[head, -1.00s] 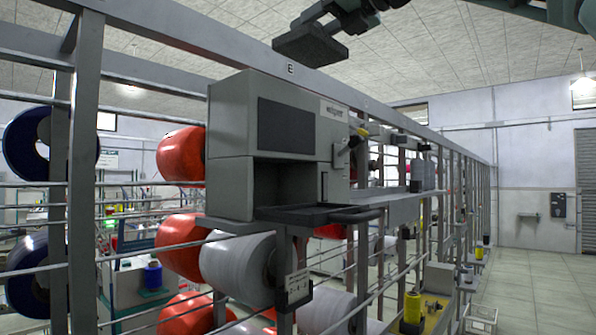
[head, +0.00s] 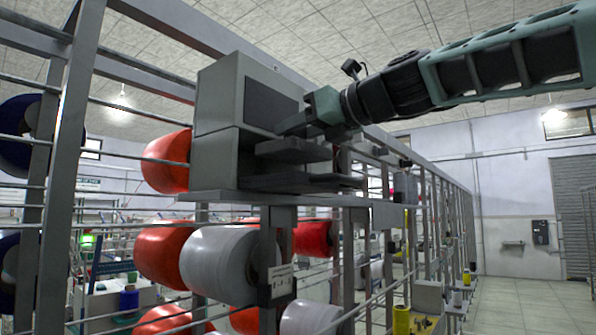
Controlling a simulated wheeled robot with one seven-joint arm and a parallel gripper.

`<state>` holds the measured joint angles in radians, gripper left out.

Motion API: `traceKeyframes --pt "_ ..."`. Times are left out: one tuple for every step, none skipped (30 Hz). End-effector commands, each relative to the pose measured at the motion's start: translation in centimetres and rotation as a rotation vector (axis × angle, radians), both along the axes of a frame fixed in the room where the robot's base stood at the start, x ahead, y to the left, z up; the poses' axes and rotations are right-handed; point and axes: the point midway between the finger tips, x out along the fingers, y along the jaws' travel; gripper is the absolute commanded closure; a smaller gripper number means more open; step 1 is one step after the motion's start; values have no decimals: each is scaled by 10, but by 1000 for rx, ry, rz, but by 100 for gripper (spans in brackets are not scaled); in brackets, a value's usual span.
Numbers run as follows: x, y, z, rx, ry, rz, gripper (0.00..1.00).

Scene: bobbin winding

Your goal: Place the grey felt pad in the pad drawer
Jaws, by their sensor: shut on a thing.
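The grey felt pad (head: 291,150) is a flat dark-grey slab held level by my gripper (head: 302,129). My gripper is shut on it, reaching in from the upper right; the fingertips are partly hidden in shadow. The pad drawer (head: 318,183) is the dark tray pulled out of the lower opening of the grey cabinet (head: 216,106). The pad is just above this drawer, with a gap visible between them, in front of the opening. The inside of the drawer is mostly hidden from this low angle.
The cabinet sits on a rail of a long metal rack (head: 69,175). Red bobbins (head: 165,255) and a large white bobbin (head: 222,260) hang below and behind it. The tiled aisle floor (head: 515,300) at the right is clear.

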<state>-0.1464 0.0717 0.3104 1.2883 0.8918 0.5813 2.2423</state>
Motion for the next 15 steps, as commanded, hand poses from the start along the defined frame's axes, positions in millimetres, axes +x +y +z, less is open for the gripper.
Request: traceKeyframes --pt "0 0 -7 1 1 0 84" --pt "0 0 -9 0 0 1 84" --pt "0 0 -11 1 1 1 84" --pt "0 0 -12 1 0 1 84" --pt "0 0 -15 2 1 0 84" --pt "0 0 -20 1 1 -1 84" --pt "0 0 -25 0 2 -1 84" --pt "0 0 -30 0 2 0 84" --pt "0 0 -36 0 2 0 84" --pt "0 0 -40 0 2 0 84" --pt "0 0 -43 1 1 0 84" --pt "0 0 -46 1 1 -1 84" --pt "0 0 -48 1 0 -1 84" --pt "0 0 -49 1 -1 -1 84" --pt "0 0 -49 1 -1 -1 84"
